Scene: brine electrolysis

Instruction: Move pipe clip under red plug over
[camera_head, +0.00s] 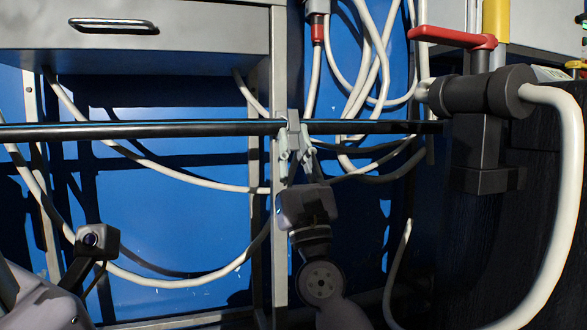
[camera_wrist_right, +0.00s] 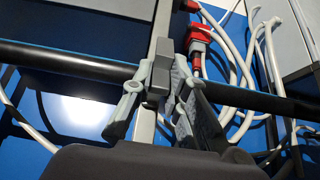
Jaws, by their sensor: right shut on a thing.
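The pipe clip (camera_head: 293,125) is a small dark grey piece on the long black horizontal pipe (camera_head: 180,128), in front of a grey upright post. My right gripper (camera_head: 295,150) comes up from below and is shut on the clip, one finger on each side. The right wrist view shows the clip (camera_wrist_right: 158,82) between the fingers (camera_wrist_right: 155,100), still at the pipe. The red plug (camera_head: 318,30) hangs above and slightly right of the clip; it also shows in the right wrist view (camera_wrist_right: 199,42). My left gripper's fingers are not visible; only part of that arm shows at lower left.
White cables (camera_head: 365,70) hang behind the pipe, right of the clip. A black valve body (camera_head: 480,95) with a red lever (camera_head: 452,37) stands at the right with a thick white hose (camera_head: 565,200). A grey drawer (camera_head: 190,35) is at upper left. The pipe is bare left of the clip.

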